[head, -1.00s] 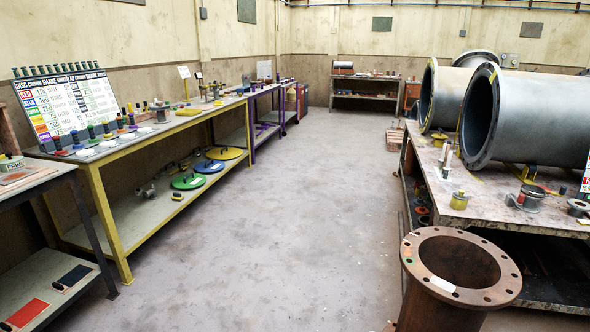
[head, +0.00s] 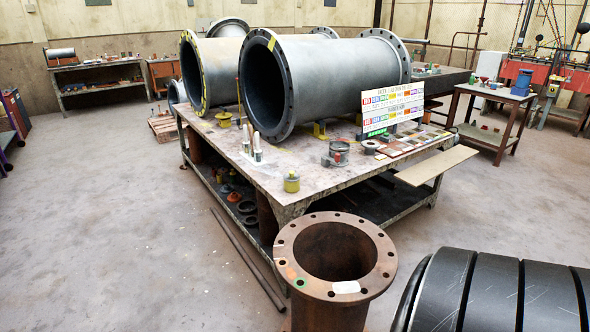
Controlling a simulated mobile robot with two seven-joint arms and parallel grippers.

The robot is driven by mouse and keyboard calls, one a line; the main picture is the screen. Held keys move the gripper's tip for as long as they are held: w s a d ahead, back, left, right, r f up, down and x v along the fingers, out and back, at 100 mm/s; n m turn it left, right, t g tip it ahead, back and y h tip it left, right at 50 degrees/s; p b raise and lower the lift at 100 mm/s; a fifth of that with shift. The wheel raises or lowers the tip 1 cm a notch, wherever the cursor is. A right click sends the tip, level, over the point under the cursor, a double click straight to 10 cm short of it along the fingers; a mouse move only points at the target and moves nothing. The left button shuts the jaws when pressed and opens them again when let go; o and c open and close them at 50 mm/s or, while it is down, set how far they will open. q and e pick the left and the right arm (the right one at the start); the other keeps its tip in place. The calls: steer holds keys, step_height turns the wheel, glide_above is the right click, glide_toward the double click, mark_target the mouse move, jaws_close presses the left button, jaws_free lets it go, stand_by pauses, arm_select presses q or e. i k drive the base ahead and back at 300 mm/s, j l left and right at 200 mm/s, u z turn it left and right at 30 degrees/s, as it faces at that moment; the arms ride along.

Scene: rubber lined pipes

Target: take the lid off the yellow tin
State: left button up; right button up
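A small yellow tin (head: 291,183) stands upright near the front corner of the large worktable (head: 225,160). It has a small raised piece on top; I cannot make out the lid's edge at this size. A second yellow, tin-like item (head: 224,119) stands farther back on the same table, near the mouth of a pipe. Neither of my grippers shows in the head view.
Large grey flanged pipes (head: 335,75) lie on the worktable. A rusty upright flanged pipe (head: 290,255) stands on the floor before it, and a black ribbed roll (head: 490,295) is at bottom right. The floor (head: 100,230) at left is clear.

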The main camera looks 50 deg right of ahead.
mark_target(291, 176)
steer(key=i+z, duration=0.3)
steer(key=i, duration=0.4)
steer(key=i+j+z, duration=0.1)
steer(key=i+z, duration=0.15)
steer(key=i, duration=0.5)
steer(key=i+l+z, duration=0.1)
steer(key=i+z, duration=0.7)
steer(key=z, duration=0.2)
steer(key=i+j+z, duration=0.2)
steer(key=i+z, duration=0.3)
steer(key=k, duration=0.1)
